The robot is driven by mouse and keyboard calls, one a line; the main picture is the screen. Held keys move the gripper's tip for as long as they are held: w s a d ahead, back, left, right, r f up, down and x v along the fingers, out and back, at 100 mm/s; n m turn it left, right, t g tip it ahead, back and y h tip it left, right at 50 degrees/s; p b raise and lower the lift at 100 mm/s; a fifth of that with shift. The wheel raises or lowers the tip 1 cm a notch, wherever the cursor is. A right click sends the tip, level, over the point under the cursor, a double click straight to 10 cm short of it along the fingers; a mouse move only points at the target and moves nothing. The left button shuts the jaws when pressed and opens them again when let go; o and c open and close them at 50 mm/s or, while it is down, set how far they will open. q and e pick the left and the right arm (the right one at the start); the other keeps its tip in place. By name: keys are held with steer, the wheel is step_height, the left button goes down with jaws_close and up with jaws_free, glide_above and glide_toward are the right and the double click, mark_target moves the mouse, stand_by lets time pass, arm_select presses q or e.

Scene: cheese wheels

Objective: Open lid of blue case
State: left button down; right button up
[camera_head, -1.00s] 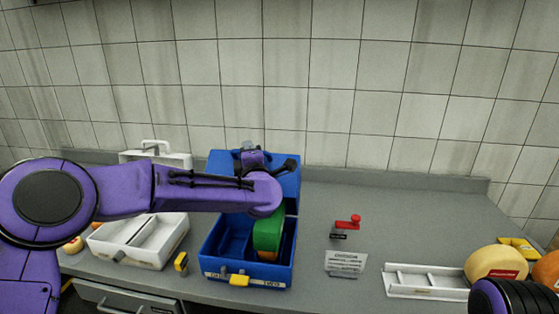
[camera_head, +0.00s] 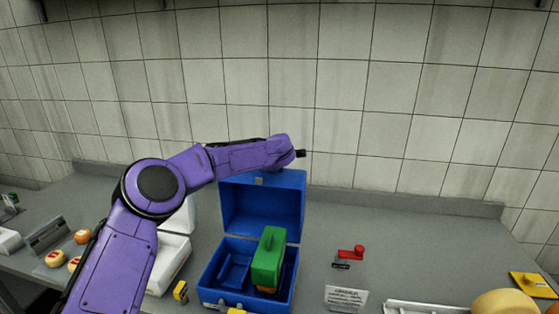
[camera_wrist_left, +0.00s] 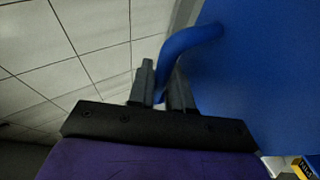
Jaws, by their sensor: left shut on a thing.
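The blue case (camera_head: 205,292) stands open on the counter. Its lid (camera_head: 262,210) is raised and close to upright at the back. In the left wrist view, my left gripper (camera_wrist_left: 165,88) is shut on a curved blue handle (camera_wrist_left: 187,42) beside the lid's blue face (camera_wrist_left: 260,75). My right gripper is not in view.
White case (camera_head: 168,262) stands left of the blue one, partly behind my arm. Small cheeses (camera_head: 55,258) lie further left. A red-handled item (camera_head: 351,252), a printed sign (camera_head: 345,298) and a yellow cheese wheel (camera_head: 503,303) are to the right. The tiled wall is behind.

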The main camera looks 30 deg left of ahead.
arm_select(q)
steer(key=shift+w+a+f, duration=0.1)
steer(key=shift+w+f, duration=0.1)
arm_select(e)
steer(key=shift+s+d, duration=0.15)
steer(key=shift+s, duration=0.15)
arm_select(q)
steer(key=c, duration=1.4)
jaws_free()
steer(key=b+v, duration=0.4)
steer(key=v, duration=0.6)
steer(key=shift+b, duration=0.4)
steer(key=shift+s+d+r, duration=0.15)
steer(key=shift+d+r, duration=0.05)
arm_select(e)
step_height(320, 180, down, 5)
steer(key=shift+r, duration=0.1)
arm_select(q)
steer(key=shift+a, duration=0.1)
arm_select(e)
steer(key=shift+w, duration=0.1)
